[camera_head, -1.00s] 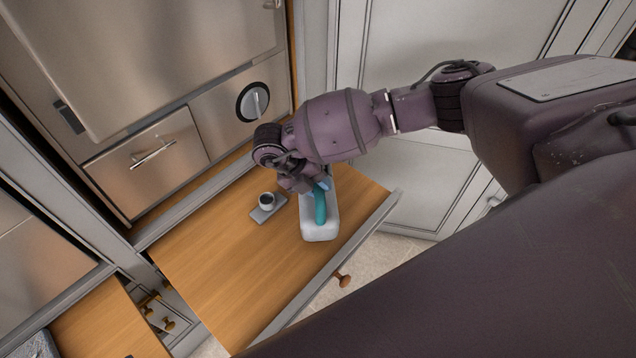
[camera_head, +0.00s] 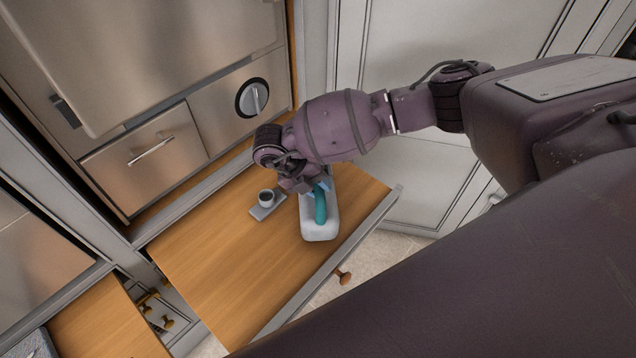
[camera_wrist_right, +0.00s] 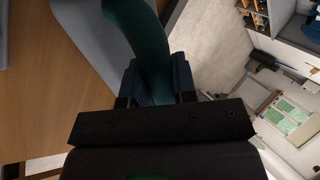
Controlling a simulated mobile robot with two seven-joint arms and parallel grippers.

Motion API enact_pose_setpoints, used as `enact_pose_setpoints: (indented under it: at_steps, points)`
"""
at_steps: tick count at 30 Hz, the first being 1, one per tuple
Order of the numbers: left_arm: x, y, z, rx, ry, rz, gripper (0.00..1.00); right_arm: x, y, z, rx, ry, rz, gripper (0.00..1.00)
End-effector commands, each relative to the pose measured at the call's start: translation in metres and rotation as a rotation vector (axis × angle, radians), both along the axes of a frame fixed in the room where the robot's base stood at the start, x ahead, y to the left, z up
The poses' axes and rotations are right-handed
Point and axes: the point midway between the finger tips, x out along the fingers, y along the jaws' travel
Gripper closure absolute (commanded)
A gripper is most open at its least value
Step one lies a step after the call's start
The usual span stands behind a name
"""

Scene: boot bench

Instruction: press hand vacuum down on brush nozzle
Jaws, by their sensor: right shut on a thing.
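The hand vacuum (camera_head: 318,230) has a pale grey body and a teal handle, and is over the wooden surface in the head view. My right gripper (camera_head: 316,186) is shut on its teal handle; the right wrist view shows the handle (camera_wrist_right: 150,45) between the two dark fingers (camera_wrist_right: 157,88). I cannot tell whether the vacuum's body touches the wood. A small grey base with a short dark-topped cylinder, seemingly the brush nozzle (camera_head: 266,198), stands to the left of the vacuum, apart from it. The vacuum's far end is hidden by my gripper. My left gripper is out of view.
The wooden surface (camera_head: 225,260) has free room left of and in front of the vacuum. A grey rim (camera_head: 330,268) with a wooden knob (camera_head: 343,277) bounds its right side. Steel fronts (camera_head: 145,160) and a round dial (camera_head: 252,98) stand behind. A pale cabinet door (camera_head: 430,185) is at right.

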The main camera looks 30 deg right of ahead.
Motion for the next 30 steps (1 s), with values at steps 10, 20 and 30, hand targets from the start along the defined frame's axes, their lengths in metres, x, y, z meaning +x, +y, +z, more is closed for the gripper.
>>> enact_pose_setpoints:
  at_steps: [10, 20, 30]
  points:
    - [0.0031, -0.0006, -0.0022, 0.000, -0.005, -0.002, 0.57, 0.0006, 0.0001, -0.0049, -0.001, -0.001, 0.000, 1.00]
    - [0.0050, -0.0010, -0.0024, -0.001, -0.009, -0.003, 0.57, 0.0005, 0.0000, -0.0071, -0.001, -0.001, 0.000, 0.54]
    - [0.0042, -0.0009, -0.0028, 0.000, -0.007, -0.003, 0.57, -0.0005, 0.0001, -0.0080, 0.000, 0.002, 0.000, 0.44]
